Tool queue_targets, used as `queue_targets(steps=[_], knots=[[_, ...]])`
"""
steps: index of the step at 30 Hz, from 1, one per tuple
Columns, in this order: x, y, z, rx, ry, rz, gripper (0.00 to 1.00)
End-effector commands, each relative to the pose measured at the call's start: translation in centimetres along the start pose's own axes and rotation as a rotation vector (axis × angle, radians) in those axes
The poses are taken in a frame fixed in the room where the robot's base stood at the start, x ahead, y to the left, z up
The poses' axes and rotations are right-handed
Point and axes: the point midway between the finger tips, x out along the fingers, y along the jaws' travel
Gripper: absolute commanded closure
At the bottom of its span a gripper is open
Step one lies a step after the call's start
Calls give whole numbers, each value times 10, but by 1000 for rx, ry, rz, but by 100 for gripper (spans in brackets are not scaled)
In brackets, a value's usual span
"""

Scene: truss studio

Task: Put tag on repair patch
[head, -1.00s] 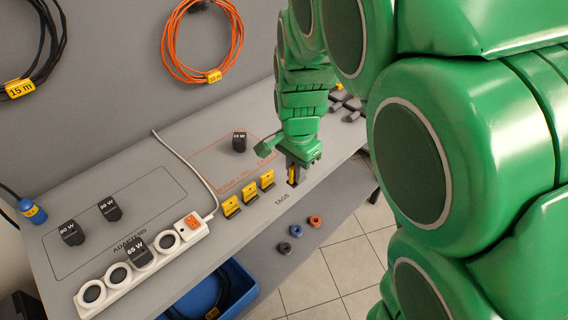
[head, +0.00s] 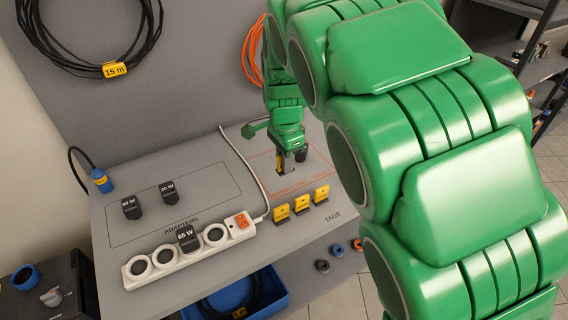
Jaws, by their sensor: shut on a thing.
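My gripper (head: 287,166) points down low over the bench and is shut on a yellow tag (head: 281,164). Only a sliver of the tag shows between the dark fingers. The gripper is over the orange-outlined patch (head: 318,168), near its lettered front edge; the lettering is too small to read surely. I cannot tell whether the tag touches the bench. A dark adapter (head: 301,154) stands in the patch just right of the fingers. Three other yellow tags (head: 301,204) stand in a row in front of the patch, by the word TAGS.
A white power strip (head: 190,250) with a 65 W adapter (head: 188,239) lies front left. Two adapters (head: 131,207) stand in the ADAPTERS outline. A white cord (head: 243,160) runs left of the patch. My arm hides the bench's right side.

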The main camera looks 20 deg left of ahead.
Motion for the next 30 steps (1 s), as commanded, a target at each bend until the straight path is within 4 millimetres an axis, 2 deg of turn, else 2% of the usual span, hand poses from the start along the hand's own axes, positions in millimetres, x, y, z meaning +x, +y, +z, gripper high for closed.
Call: queue_targets(steps=[23,30], knots=[[37,-79,-22,1,-1,1,100],[60,-99,-28,0,-1,2,100]])
